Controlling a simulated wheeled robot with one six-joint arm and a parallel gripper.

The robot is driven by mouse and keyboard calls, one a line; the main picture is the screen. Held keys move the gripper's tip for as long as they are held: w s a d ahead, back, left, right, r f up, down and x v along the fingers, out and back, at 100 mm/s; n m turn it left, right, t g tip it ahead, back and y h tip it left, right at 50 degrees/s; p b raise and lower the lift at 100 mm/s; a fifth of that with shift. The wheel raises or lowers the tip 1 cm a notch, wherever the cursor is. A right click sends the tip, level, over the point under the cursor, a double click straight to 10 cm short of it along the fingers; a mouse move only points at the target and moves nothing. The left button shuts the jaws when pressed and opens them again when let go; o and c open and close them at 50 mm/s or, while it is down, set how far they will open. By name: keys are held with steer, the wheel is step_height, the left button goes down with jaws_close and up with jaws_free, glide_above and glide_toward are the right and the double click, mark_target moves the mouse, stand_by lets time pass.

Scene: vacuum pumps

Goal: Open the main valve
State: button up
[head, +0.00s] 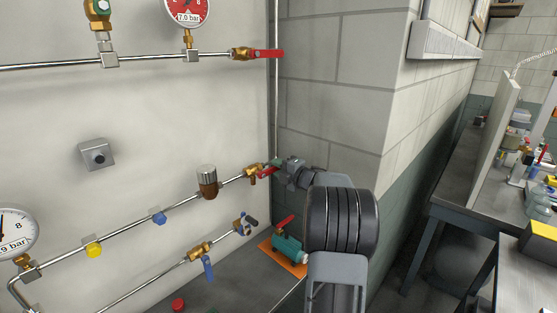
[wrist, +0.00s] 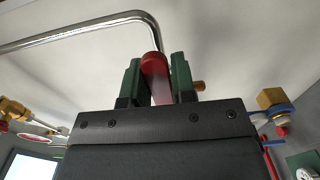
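A brass valve (head: 252,172) with a red lever handle (head: 266,171) sits at the right end of the middle wall pipe. My gripper (head: 277,165) is at this handle, beside the panel's right edge. In the wrist view my gripper (wrist: 157,82) has its green fingers on both sides of the red handle (wrist: 155,68), close against it, with no clear gap. The handle's lower part is hidden by the gripper body. Another brass valve with a red lever (head: 265,54) is on the upper pipe. No label shows which valve is the main one.
A pressure gauge (head: 186,10) is above and another gauge (head: 14,231) is at lower left. A block wall (head: 335,90) stands close on the right.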

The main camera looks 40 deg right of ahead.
steer(key=o, duration=0.5)
steer(key=shift+r, duration=0.1)
steer(key=shift+c, duration=0.2)
steer(key=shift+s, duration=0.25)
steer(key=shift+s+d+b, duration=0.15)
steer(key=shift+s+b, duration=0.3)
steer(key=shift+s, duration=0.3)
steer(key=shift+s, duration=0.1)
steer(key=shift+s+d+b, duration=0.15)
steer(key=shift+s+b, duration=0.1)
steer(key=shift+s, duration=0.7)
steer(key=shift+s+d+b, duration=0.2)
steer(key=shift+s+b, duration=0.05)
steer(key=shift+s, duration=0.7)
steer(key=shift+s+d+b, duration=0.15)
steer(key=shift+s+b, duration=0.1)
steer(key=shift+s, duration=0.7)
